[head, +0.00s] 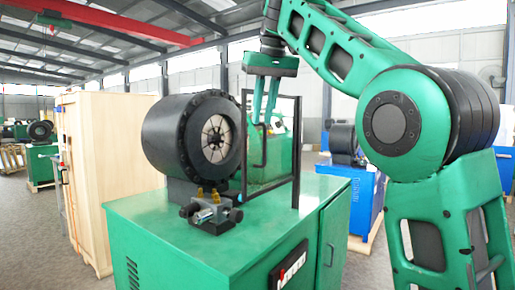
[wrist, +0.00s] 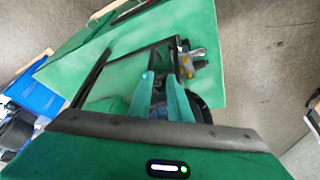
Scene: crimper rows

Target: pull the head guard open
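The head guard (head: 297,150) is a dark upright frame with a clear panel. It stands on the green crimper cabinet, beside the black round crimper head (head: 165,135). A thin dark handle (head: 264,150) shows within the frame. My gripper (head: 263,122) points down at the upper part of the guard, its fingertips close above the handle. Contact cannot be told. In the wrist view the two green fingers of my gripper (wrist: 159,77) are apart with nothing seen between them. The guard frame (wrist: 92,78) lies beyond them there, and the handle is not clearly visible.
The green cabinet (head: 190,238) carries a small metal fitting (head: 212,213) in front of the crimper head. A wooden crate (head: 110,150) stands at the left. Blue machines (head: 362,190) stand behind at the right. Bare floor shows around the cabinet.

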